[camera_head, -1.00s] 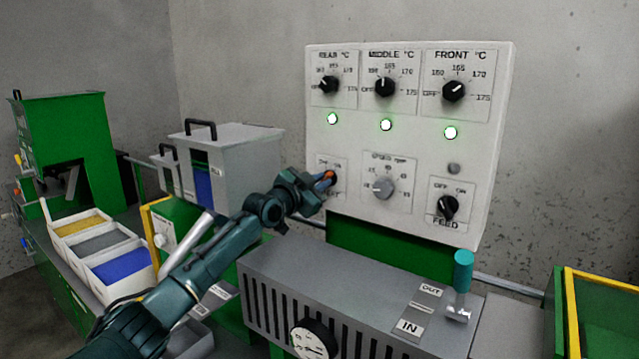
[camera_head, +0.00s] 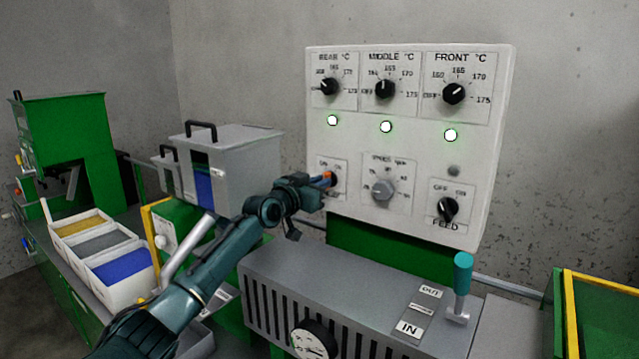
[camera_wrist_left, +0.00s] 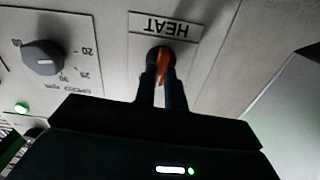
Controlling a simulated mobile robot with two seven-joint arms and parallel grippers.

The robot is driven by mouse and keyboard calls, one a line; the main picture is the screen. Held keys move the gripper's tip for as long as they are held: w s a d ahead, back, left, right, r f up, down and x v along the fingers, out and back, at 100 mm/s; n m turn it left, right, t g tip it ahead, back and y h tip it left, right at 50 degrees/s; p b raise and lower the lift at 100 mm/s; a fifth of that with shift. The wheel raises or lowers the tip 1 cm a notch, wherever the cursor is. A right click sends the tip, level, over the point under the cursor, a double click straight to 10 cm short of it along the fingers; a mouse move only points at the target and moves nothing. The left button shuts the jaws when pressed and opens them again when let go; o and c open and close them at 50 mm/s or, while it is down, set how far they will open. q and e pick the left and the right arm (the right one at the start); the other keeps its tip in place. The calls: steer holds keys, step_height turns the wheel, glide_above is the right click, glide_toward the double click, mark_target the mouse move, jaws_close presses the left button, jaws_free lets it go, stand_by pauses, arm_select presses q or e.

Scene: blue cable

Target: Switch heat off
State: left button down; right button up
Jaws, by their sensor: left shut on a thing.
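The HEAT switch (camera_head: 333,178) sits at the lower left of the white control panel (camera_head: 490,140). In the left wrist view its orange knob (camera_wrist_left: 163,62) shows beneath the upside-down HEAT label (camera_wrist_left: 165,26). My left gripper (camera_head: 326,181) is at the switch, with its two dark fingers (camera_wrist_left: 162,78) shut on the orange knob from both sides. The fingers partly cover the knob and its markings, so I cannot read its setting. My right gripper is out of view.
Three lamps are lit on the panel, including the front one (camera_head: 450,135). The speed dial (camera_head: 383,190) is just right of the HEAT switch, and the FEED switch (camera_head: 447,208) is further right. A grey housing with a teal-handled lever (camera_head: 463,275) stands below.

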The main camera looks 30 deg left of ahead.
arm_select(q)
steer(key=shift+a+f+n+p, duration=0.1)
steer(key=shift+n+p, duration=0.5)
steer(key=shift+n, duration=2.7)
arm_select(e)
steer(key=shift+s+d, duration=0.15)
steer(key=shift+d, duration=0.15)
arm_select(q)
steer(key=c, duration=1.5)
jaws_free()
steer(key=shift+o, duration=0.2)
